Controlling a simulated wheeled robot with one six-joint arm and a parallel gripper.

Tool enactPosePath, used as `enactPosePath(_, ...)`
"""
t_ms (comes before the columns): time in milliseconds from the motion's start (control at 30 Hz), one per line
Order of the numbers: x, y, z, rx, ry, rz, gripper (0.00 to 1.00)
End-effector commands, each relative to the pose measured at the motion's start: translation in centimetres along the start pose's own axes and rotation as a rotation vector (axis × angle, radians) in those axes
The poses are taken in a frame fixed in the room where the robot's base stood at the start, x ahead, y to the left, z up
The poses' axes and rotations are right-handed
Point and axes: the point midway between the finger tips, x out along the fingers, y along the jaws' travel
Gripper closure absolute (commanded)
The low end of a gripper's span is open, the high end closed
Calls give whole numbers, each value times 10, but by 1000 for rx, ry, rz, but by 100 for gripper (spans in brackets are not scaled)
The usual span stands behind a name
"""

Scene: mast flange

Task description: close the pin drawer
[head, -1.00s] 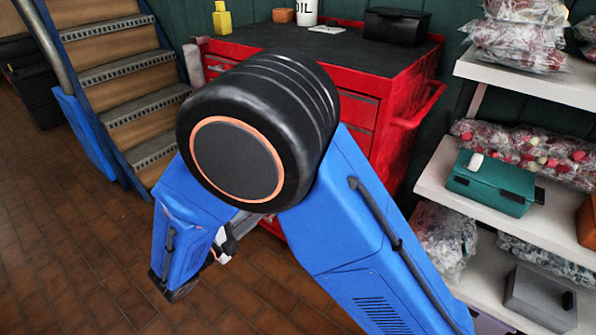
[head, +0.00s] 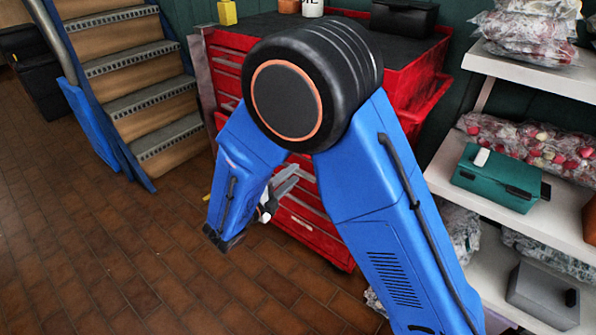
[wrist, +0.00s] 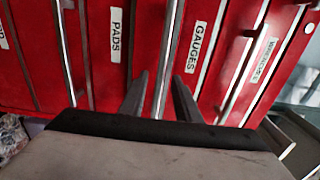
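The red tool cabinet (head: 310,222) stands behind my arm, which hides much of its drawer front. My gripper (head: 292,178) is low in front of the drawers, fingers pointing at them. In the wrist view my gripper (wrist: 160,80) has its two grey fingers apart, with nothing held between them. Whether the fingers touch the cabinet is unclear.
A grey tray-like shape (wrist: 290,140) is at the wrist view's lower right; I cannot tell what it is. White shelves (head: 520,82) with bags and a teal box (head: 495,180) stand right. Stairs (head: 140,90) rise left.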

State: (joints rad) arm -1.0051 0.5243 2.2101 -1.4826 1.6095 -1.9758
Motion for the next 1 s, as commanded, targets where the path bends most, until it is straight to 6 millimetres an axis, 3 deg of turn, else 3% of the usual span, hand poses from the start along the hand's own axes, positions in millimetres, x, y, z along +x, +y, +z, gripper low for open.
enactPosePath(100,18,0,-1,0,2,1,70)
enactPosePath(300,34,0,0,0,1,0,70)
enactPosePath(667,38,0,0,0,0,1,70)
enactPosePath(800,38,0,0,0,0,1,100)
enactPosePath(1000,38,0,0,-1,0,1,100)
